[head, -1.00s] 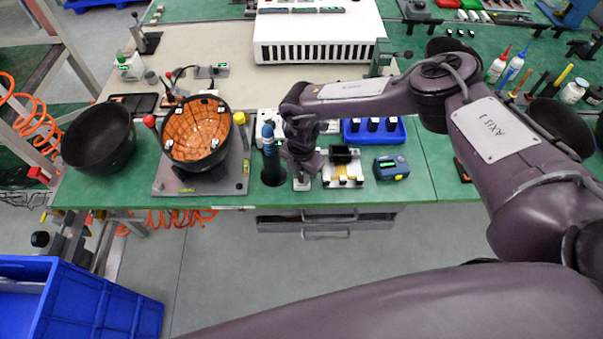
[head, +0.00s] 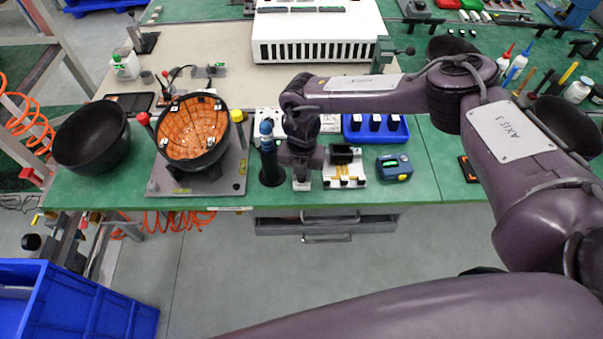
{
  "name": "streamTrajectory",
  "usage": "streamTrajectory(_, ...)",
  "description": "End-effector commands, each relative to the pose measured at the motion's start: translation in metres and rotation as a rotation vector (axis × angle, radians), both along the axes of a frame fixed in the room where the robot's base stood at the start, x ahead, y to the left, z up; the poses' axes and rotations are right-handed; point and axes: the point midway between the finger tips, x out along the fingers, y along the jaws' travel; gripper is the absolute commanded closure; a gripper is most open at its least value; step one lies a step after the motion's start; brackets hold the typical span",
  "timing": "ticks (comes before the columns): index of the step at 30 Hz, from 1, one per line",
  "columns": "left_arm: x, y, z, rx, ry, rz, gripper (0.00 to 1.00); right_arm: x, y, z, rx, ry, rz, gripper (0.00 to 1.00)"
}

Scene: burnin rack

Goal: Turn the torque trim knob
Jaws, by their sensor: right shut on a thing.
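My right gripper (head: 301,177) points down at the front of the green bench. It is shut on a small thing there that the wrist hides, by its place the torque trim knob. A pale edge of what lies below shows under the fingers. The knob's face and pointer cannot be made out. A dark upright tool with a blue top (head: 267,142) stands just left of the gripper. A small board with a black block (head: 343,168) lies just right of it. My left gripper is not in view.
A dark bowl with an orange inner face (head: 193,128) sits on a grey plate (head: 232,180) at left. An empty dark bowl (head: 92,138) is farther left. A blue tray (head: 377,134) and a blue-grey device (head: 394,166) are to the right. A white vented case (head: 318,37) stands behind.

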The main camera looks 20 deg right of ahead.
Motion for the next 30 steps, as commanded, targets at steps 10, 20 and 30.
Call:
streamTrajectory(10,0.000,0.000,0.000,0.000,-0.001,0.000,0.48,0.001,0.000,0.001,0.001,-0.002,0.001,0.74)
streamTrajectory(20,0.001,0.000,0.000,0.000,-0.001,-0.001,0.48,0.000,0.000,0.000,0.001,0.000,0.000,0.55)
streamTrajectory(30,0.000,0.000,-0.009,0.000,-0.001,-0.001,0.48,0.001,0.000,0.029,0.001,-0.004,0.002,0.55)
